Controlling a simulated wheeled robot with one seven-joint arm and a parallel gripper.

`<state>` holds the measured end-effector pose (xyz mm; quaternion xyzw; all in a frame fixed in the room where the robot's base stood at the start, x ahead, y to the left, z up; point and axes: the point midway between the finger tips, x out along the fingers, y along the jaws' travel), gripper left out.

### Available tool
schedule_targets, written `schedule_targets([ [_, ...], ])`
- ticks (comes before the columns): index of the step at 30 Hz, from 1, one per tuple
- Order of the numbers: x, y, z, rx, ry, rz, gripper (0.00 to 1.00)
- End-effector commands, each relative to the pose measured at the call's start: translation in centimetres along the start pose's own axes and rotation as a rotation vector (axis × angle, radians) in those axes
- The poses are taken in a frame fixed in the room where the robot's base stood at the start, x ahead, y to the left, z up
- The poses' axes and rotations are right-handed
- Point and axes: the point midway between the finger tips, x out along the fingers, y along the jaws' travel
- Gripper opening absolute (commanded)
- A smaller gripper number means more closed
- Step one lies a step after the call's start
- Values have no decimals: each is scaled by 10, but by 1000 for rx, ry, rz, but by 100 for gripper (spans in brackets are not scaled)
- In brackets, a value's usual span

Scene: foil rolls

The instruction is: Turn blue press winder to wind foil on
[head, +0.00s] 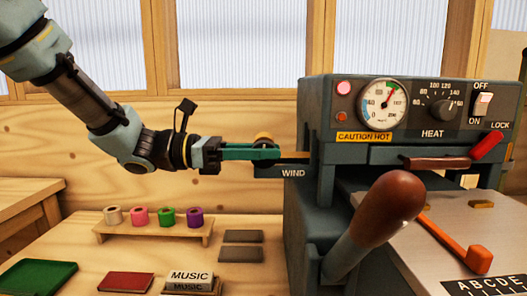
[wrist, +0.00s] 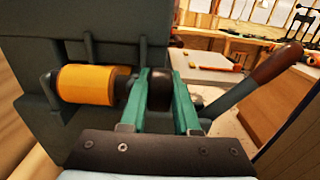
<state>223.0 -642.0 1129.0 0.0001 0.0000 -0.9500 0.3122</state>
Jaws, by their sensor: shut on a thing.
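The blue-grey press (head: 310,235) stands at the right in the head view, with a "WIND" label on its left side. A gold foil roll (wrist: 88,84) sits on a spindle on the press's side in the wrist view. Its top shows in the head view (head: 264,136). The dark winder knob (wrist: 188,91) is at the spindle's outer end. My gripper (head: 270,154) has green fingers, which are shut on the winder beside the roll; the wrist view shows them too (wrist: 160,76). The fingers hide part of the winder.
A large brown-handled lever (head: 388,212) juts out at the press's front. A gauge (head: 382,103) and "CAUTION HOT" label are on its face. A wooden rack (head: 150,234) with several small coloured rolls, books and a "MUSIC" block (head: 190,278) lie on the table below my arm.

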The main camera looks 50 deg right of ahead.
Motion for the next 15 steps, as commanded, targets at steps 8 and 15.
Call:
schedule_targets([
  [8, 0, 0, 4, 0, 56, -2, 0],
  [15, 1, 0, 10, 0, 211, -2, 0],
])
